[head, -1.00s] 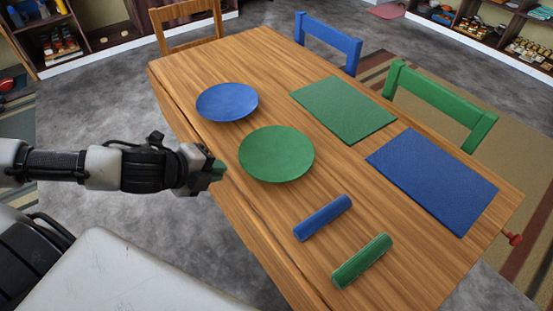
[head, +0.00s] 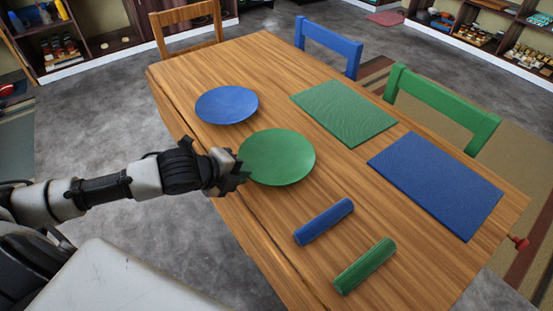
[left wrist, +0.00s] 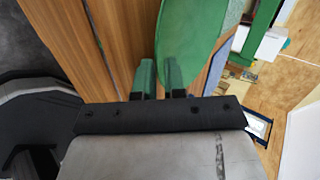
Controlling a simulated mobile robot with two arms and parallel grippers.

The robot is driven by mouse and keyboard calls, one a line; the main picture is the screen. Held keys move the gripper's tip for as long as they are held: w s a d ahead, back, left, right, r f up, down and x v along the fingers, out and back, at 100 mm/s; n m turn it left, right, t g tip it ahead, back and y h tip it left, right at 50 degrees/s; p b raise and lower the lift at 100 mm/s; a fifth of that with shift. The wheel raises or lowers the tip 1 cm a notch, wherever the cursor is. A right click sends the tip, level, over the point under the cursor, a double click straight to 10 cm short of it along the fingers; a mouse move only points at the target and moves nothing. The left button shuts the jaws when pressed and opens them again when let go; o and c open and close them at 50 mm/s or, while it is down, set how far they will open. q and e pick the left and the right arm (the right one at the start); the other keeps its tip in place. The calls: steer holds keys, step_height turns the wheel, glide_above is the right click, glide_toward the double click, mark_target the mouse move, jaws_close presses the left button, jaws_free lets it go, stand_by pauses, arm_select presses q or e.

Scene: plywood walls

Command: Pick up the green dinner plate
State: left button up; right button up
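The green dinner plate (head: 280,156) lies flat on the wooden table, near its left edge. My left gripper (head: 240,176) is at the plate's left rim in the head view. In the left wrist view, the two green-tipped fingers of the left gripper (left wrist: 158,76) stand apart with a gap between them. The green plate (left wrist: 188,35) shows just beyond the fingers, with its rim close to the gap. I cannot tell whether the fingers touch the plate. My right gripper is in neither view.
A blue plate (head: 226,105) lies behind the green one. Green (head: 344,112) and blue (head: 434,185) placemats lie to the right. Blue (head: 323,221) and green (head: 364,265) rolls lie in front. Chairs stand behind the wooden table (head: 262,55).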

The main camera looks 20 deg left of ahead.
arm_select(q)
steer(key=shift+x, duration=1.2)
steer(key=shift+w+f, duration=0.15)
jaws_close()
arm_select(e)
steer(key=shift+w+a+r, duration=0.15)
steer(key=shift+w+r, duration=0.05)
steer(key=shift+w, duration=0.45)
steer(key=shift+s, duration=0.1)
